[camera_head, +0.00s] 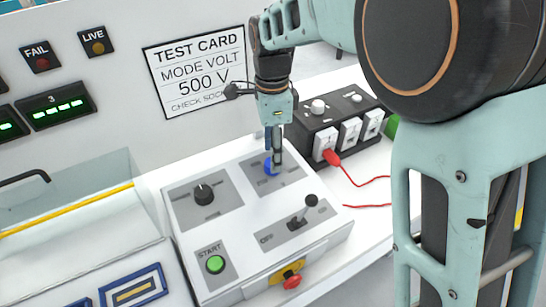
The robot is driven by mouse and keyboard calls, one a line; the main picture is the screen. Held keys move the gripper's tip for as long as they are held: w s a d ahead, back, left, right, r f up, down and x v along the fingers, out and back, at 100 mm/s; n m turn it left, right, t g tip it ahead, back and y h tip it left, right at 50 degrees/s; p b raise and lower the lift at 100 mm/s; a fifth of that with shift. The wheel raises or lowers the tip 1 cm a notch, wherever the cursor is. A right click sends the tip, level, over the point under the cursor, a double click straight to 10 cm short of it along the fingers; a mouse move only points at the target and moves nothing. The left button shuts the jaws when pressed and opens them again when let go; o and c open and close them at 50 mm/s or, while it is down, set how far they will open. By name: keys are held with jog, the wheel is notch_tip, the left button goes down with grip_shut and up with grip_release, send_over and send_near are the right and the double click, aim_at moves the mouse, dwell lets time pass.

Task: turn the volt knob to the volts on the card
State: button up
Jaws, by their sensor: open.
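The test card (196,72) on the back wall reads "MODE VOLT", "500 V" and a partly covered line starting "CHECK SOCK". The white control box (235,240) has a black knob (203,193) on a grey plate at left and a blue knob (269,168) on a grey plate at the back right. The plates' small markings are too small to read, so I cannot tell which knob is for volts. My gripper (276,160) points down at the blue knob, open, its fingers partly hiding it. I cannot tell whether they touch it.
The box also has a lever switch (303,212), a green START button (215,264) and a red button (291,281). Behind it stands a dark socket unit (318,122) with a red plug (331,157) and red cable. A clear-walled bay (65,200) is at left.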

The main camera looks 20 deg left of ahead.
notch_tip(320, 180, up, 10)
jog(key=shift+w+f, duration=0.15)
jog(key=shift+f, duration=0.1)
jog(key=shift+a, duration=0.1)
